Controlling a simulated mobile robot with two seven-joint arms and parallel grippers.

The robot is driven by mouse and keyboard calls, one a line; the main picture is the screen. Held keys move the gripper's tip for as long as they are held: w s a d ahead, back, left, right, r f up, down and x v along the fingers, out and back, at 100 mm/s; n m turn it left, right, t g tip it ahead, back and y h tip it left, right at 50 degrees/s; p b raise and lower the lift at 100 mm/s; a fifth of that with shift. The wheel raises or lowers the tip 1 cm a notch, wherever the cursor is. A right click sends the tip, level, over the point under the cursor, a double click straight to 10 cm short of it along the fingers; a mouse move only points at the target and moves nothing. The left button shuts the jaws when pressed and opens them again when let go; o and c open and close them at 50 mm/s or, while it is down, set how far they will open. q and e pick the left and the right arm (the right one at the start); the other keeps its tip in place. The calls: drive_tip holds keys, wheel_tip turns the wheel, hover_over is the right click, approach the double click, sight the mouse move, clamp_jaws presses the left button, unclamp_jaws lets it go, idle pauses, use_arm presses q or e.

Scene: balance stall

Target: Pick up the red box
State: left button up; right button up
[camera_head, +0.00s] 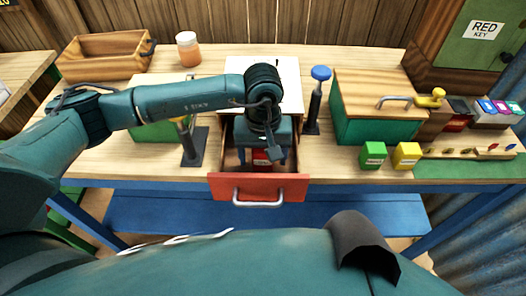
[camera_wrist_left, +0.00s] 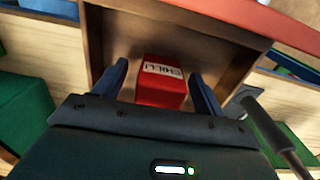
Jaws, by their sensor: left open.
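The red box (camera_wrist_left: 163,86) has a white label that appears to read "CHILLI" and sits inside the open drawer (camera_head: 235,184). In the head view the red box (camera_head: 262,157) is partly hidden under my left gripper. My left gripper (camera_head: 265,162) reaches down into the drawer from above. In the left wrist view its two fingers (camera_wrist_left: 160,82) are apart, one on each side of the red box, with gaps visible. The drawer has a red front and a silver handle. My right gripper is not in view.
Dark posts stand on both sides of the drawer: one at left (camera_head: 194,147), one with a blue knob (camera_head: 320,73) at right. Green (camera_head: 373,154) and yellow (camera_head: 407,155) boxes stand on the table at right. A wooden tray (camera_head: 105,68) and a jar (camera_head: 188,50) stand at the back left.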

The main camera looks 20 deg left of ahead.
use_arm(q)
drive_tip(key=shift+c, duration=0.4)
drive_tip(key=c, duration=1)
